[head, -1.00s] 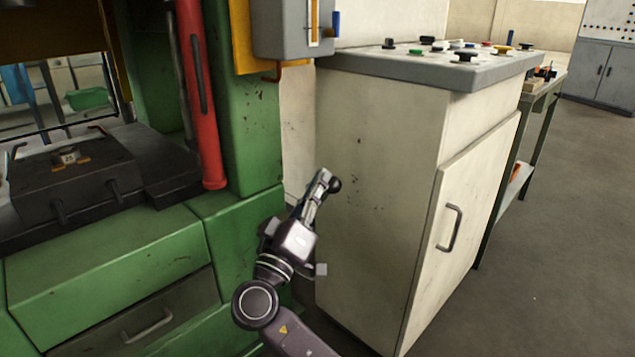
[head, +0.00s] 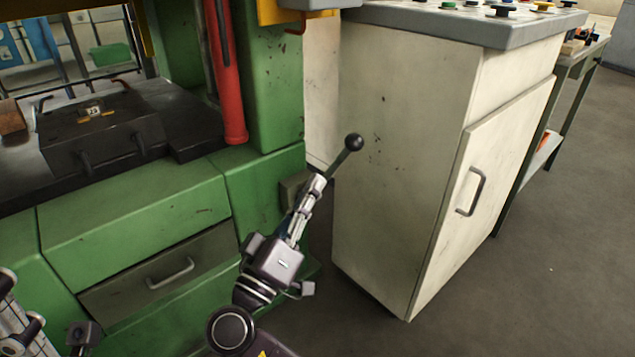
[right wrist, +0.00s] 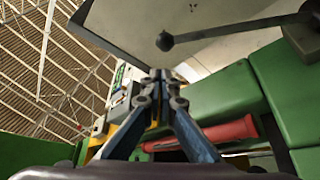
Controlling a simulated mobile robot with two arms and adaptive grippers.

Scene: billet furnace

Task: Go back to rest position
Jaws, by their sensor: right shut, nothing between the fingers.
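My right gripper (head: 317,183) is shut and empty, pointing up and away in the head view. A dark lever with a black ball knob (head: 354,142) sticks up just beyond its fingertips, between the green machine (head: 130,205) and the beige cabinet (head: 395,150). In the right wrist view the shut fingertips (right wrist: 161,75) meet below the knob (right wrist: 165,42), apart from it in that picture. The lever's lower part is hidden behind the gripper in the head view. Part of my left gripper (head: 20,315) shows at the lower left edge; its fingertips are cut off.
The cabinet's top carries several coloured buttons, and its door has a handle (head: 477,192). A red cylinder (head: 226,90) stands on the machine beside a dark die block (head: 100,130). A work table (head: 570,90) stands behind the cabinet. Open floor (head: 570,240) lies right.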

